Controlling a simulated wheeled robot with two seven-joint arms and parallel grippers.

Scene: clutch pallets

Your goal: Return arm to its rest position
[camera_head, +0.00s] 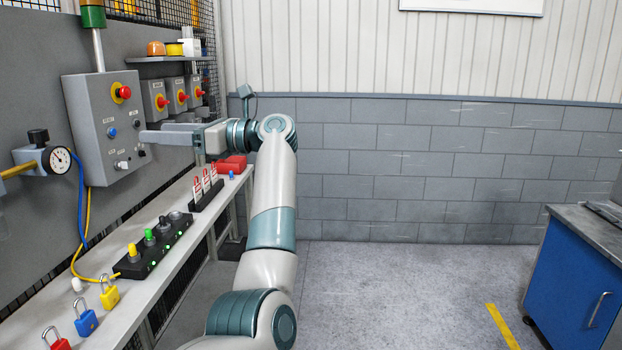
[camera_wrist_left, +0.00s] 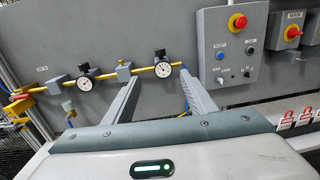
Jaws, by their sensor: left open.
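My left arm (camera_head: 273,210) rises from the bottom middle of the head view and bends left at its wrist. My left gripper (camera_head: 152,131) points left in front of the grey control box (camera_head: 92,140). In the left wrist view, the gripper (camera_wrist_left: 159,77) has its two fingers spread apart with nothing between them. The fingers point toward the grey panel and the gauge (camera_wrist_left: 163,69) on the yellow pipe. I cannot tell whether a finger touches the box. My right gripper is not in view.
The bench (camera_head: 107,328) below holds a black button strip (camera_head: 155,246), red, blue and yellow padlocks (camera_head: 109,292), red tags (camera_head: 207,181) and a red box (camera_head: 232,164). A blue cabinet (camera_head: 571,276) stands at right. The floor between is clear.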

